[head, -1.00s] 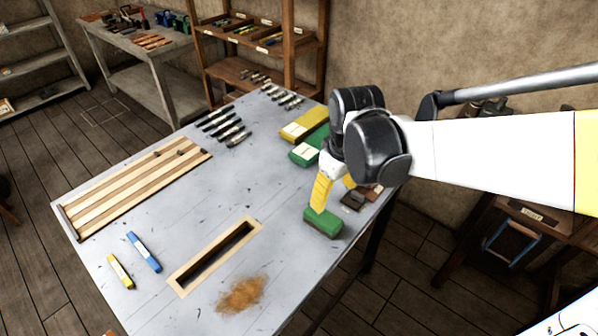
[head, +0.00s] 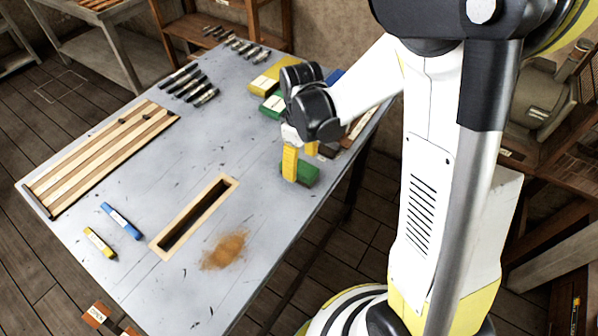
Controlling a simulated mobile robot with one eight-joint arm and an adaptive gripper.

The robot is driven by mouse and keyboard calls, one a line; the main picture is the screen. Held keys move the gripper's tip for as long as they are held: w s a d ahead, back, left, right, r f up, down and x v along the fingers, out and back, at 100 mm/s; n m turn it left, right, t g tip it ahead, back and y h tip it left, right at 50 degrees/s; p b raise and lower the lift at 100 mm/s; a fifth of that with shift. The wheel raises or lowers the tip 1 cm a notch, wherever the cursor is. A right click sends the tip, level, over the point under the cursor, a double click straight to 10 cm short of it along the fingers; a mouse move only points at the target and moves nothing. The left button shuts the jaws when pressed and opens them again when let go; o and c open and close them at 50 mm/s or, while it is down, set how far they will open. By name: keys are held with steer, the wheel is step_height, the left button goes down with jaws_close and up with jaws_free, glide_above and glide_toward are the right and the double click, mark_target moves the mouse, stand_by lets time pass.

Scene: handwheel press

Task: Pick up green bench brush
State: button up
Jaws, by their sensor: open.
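The green bench brush, seen as a small green block (head: 308,174), lies on the right side of the grey table (head: 150,215), near its right edge. My gripper (head: 301,166) is over it, pointing down, with its yellow fingers apart. The near finger covers the left part of the brush, and the other finger shows behind it. I cannot tell whether the fingers touch the brush.
Behind my gripper are a green box (head: 272,105) and a yellow box (head: 263,87). A framed slot (head: 193,217) and a brown dust patch (head: 225,250) lie left of the brush.

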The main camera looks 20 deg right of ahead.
mark_target(299, 166)
steer(key=f, duration=0.1)
steer(key=f+b, duration=0.1)
steer(key=f, duration=0.1)
steer(key=shift+w+a+f, duration=0.2)
steer(key=shift+f, duration=0.05)
steer(key=shift+r, duration=0.1)
steer(key=c, duration=1.3)
steer(key=shift+c, duration=0.2)
